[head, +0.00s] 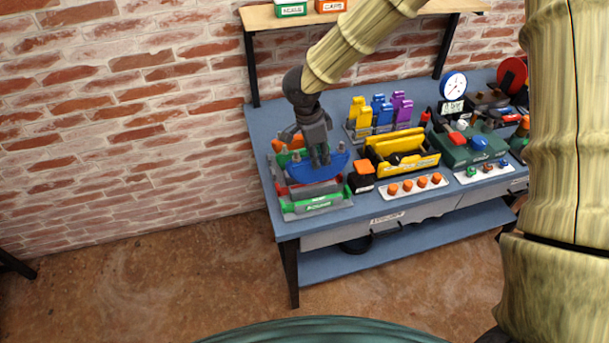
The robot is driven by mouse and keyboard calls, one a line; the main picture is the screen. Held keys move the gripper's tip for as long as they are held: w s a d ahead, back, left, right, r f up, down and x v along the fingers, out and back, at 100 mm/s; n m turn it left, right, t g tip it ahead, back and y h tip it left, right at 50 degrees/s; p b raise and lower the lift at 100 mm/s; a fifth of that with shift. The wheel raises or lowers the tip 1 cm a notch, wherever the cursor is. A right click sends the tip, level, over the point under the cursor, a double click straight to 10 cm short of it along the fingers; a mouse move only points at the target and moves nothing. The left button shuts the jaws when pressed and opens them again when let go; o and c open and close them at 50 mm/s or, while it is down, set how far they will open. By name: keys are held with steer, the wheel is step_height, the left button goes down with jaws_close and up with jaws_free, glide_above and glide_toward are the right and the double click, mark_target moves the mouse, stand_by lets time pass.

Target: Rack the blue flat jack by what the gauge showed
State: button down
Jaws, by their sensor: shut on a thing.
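The blue flat jack (301,187) is a curved blue piece at the left end of the bench, in the head view. My gripper (319,162) points down and is shut on its upper edge. The jack is over or partly in the rack (319,203), which has grey walls with red and green parts and a green front label that seems to read SOUND. I cannot tell whether the jack touches the rack. The white dial gauge (454,85) stands at the back right, above a small digital display (452,107). Their readings are too small to tell.
A black and orange box (362,177) stands close right of the rack. A yellow tote (403,152), yellow, blue and purple pieces (382,113) and a green pump-like unit (470,146) fill the bench. A wooden shelf (375,16) hangs above.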

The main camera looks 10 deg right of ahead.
mark_target(316, 179)
steer(key=shift+w+a+f+b, duration=0.1)
steer(key=shift+w+f+b, duration=0.1)
steer(key=shift+f+b, duration=0.25)
steer(key=shift+w+a+f+b, duration=0.1)
steer(key=shift+w+f+b, duration=0.15)
steer(key=shift+f, duration=0.35)
steer(key=shift+s+d+f+b, duration=0.2)
steer(key=shift+f+b, duration=0.3)
steer(key=shift+b, duration=0.3)
steer(key=shift+s+a+f, duration=0.1)
steer(key=shift+f, duration=0.6)
steer(key=shift+p, duration=0.75)
steer(key=shift+f, duration=2.85)
